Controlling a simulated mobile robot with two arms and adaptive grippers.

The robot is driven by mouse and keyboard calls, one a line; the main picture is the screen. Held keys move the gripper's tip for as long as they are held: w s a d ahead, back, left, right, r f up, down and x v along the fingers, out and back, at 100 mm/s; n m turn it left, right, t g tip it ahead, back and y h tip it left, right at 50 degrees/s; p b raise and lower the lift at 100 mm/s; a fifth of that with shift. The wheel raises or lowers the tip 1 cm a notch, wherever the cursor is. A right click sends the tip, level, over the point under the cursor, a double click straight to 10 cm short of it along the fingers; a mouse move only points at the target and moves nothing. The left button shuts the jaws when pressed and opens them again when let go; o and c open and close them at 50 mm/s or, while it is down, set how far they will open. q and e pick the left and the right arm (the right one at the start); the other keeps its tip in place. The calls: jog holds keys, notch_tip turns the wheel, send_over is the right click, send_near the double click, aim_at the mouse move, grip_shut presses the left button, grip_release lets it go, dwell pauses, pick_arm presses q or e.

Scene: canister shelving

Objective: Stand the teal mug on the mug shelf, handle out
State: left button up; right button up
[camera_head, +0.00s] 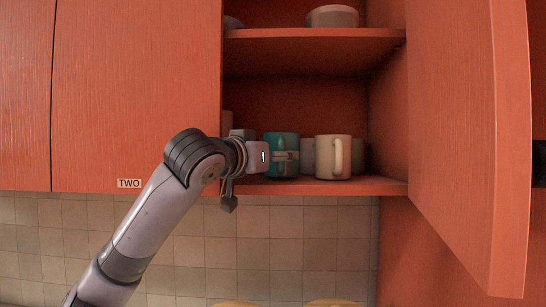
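The teal mug (281,139) stands upright on the lower shelf (330,186) of the open cabinet, left of a cream mug. My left gripper (291,156) reaches in from the left, and its fingers lie across the front of the teal mug. They cover the spot where a handle facing out could be, so I cannot see the handle. I cannot tell whether the fingers are closed on it or only beside it. My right gripper is not in view.
The cream mug (329,158), handle facing out, stands close to the right of the fingers. A greyish piece shows between the mugs and a greenish one (359,156) behind. The open door (470,120) bounds the right. The upper shelf (310,40) holds a pale bowl (332,16).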

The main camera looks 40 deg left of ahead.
pick_arm(q)
jog(key=shift+f, duration=0.15)
jog(key=o, duration=1.6)
jog(key=shift+c, duration=0.2)
jog(key=shift+o, duration=0.6)
jog(key=shift+f, duration=0.1)
notch_tip(320, 180, up, 9)
jog(key=shift+d+r, duration=0.1)
jog(key=shift+r, duration=0.45)
